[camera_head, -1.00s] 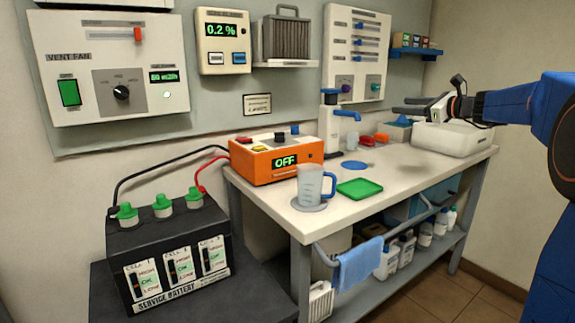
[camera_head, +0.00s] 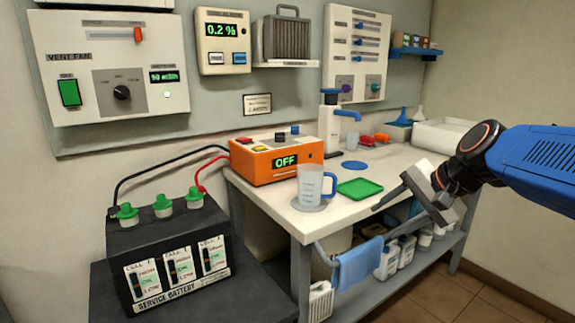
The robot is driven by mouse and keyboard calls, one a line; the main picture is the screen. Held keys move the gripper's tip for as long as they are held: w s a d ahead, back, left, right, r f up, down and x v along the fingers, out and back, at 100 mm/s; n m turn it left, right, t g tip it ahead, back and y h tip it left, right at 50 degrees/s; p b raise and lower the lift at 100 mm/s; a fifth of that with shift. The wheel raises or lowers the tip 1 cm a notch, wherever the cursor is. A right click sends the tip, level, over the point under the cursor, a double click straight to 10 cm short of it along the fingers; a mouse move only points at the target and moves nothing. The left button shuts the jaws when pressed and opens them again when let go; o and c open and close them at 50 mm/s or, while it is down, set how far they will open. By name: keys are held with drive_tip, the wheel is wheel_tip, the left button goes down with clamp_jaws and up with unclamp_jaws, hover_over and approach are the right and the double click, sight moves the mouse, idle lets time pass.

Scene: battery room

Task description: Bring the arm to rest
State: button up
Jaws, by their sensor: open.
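My gripper (camera_head: 403,203) hangs over the front right edge of the white workbench (camera_head: 323,222), pointing left and down. Its jaws are apart and I see nothing between them. My blue arm comes in from the right edge of the picture. The gripper is right of the green tray (camera_head: 360,187) and does not appear to touch it. It hides part of the bench's front edge and some of the shelf below.
A clear jug (camera_head: 312,184) with a blue handle stands on the bench near the orange charger (camera_head: 275,159), which reads OFF. A service battery (camera_head: 167,250) stands at left. A blue cloth (camera_head: 359,264) hangs on the rail. A white basin (camera_head: 441,135) is at the back right.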

drive_tip(key=s+d+f+n+h, duration=0.2)
drive_tip(key=s+f+n, duration=0.2)
drive_tip(key=s+f, duration=0.3)
drive_tip(key=s+d+f+n+g+h, duration=0.1)
drive_tip(key=s+f+n, duration=0.4)
drive_tip(key=s, duration=0.7)
wheel_tip(320, 180, down, 2)
drive_tip(key=shift+d+f+h, duration=0.1)
drive_tip(key=shift+d+h, duration=0.8)
drive_tip(key=shift+d, duration=0.15)
